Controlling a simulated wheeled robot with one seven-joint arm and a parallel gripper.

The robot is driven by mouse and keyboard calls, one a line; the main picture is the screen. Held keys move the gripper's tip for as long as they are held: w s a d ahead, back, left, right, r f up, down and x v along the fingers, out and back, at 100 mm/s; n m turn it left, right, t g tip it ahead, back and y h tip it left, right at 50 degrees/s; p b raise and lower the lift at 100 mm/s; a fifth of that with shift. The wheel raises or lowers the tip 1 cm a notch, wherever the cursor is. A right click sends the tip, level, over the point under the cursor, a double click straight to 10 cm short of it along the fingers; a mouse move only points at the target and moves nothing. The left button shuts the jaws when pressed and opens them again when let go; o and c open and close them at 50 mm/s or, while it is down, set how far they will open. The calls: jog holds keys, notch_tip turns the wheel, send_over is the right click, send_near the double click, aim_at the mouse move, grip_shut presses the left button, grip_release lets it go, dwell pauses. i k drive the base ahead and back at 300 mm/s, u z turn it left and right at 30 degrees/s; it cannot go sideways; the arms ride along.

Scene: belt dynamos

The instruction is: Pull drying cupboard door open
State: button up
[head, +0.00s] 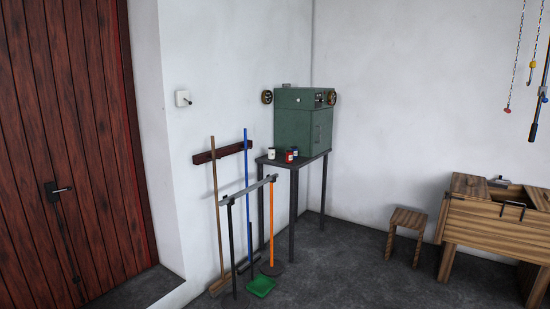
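The drying cupboard is most likely the green metal cabinet (290,124) standing on a dark table in the corner of the room. Its door (322,128) seems to be the face turned to the right, with a small handle on it and small knobs above. The door looks shut, but I see it at a steep angle. My gripper is not in view.
The dark table (308,157) also bears a white jar (271,154), a red jar (289,157) and a dark one. A stool (408,219) and wooden chest (485,215) are right. Floor between is clear.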

aim_at(322, 119)
jog(key=z, duration=0.3)
jog(key=i, duration=0.75)
jog(key=z, duration=0.65)
jog(key=i, duration=2.35)
jog(key=u, duration=0.3)
jog(key=i, duration=1.15)
jog(key=u, duration=1.55)
jog(key=i, duration=1.1)
jog(key=u, duration=0.85)
